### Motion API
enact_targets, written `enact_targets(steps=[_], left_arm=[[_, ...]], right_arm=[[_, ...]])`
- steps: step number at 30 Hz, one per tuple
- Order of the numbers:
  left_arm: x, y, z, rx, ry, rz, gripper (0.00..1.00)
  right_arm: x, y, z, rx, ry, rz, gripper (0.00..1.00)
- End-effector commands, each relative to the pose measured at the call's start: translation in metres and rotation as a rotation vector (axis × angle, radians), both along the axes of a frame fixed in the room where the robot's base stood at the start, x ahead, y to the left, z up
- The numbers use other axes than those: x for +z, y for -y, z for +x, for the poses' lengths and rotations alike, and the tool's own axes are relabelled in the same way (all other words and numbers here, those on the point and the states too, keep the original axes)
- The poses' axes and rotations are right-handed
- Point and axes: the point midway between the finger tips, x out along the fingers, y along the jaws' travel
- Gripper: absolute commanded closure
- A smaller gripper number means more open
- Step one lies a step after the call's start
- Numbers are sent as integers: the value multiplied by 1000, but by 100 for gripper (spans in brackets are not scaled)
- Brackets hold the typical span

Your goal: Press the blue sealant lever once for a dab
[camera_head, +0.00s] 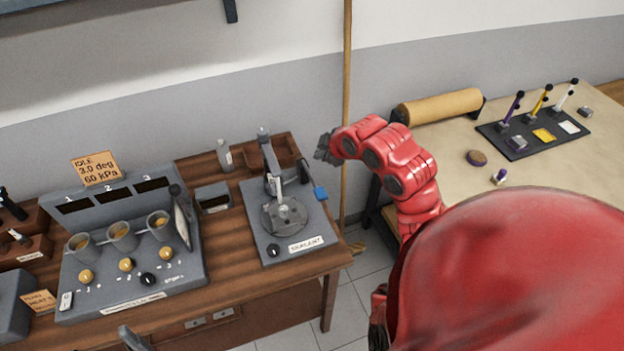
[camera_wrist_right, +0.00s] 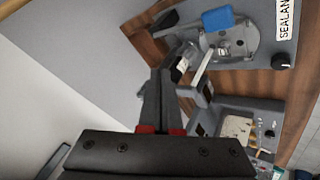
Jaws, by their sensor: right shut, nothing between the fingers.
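The sealant station (camera_head: 258,225) is a grey plate on the wooden bench with a round disc (camera_head: 284,216), an upright dispenser arm (camera_head: 268,158) and a SEALANT label. Its blue lever pad (camera_head: 320,193) sticks out on the right side; it also shows in the right wrist view (camera_wrist_right: 217,19). My right gripper (camera_head: 323,150) is up and to the right of the station, above and behind the blue pad and apart from it. In the right wrist view its fingers (camera_wrist_right: 163,78) are shut together and empty.
A grey console (camera_head: 180,284) with three cups and knobs stands to the left on the bench. A small bottle (camera_head: 224,154) and a wooden tray (camera_head: 283,150) are behind the station. A wooden pole (camera_head: 347,60) stands behind my right gripper. Another table (camera_head: 455,175) is at right.

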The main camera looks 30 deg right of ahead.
Motion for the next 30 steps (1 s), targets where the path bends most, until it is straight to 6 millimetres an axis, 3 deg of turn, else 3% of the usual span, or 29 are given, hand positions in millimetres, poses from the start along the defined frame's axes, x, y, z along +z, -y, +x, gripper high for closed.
enact_targets(steps=[14,30], left_arm=[[-4,0,0,0,0,0,26],[-38,0,0,0,0,0,26]], right_arm=[[-11,-1,0,0,1,3,100],[-81,-3,-6,0,4,5,100]])
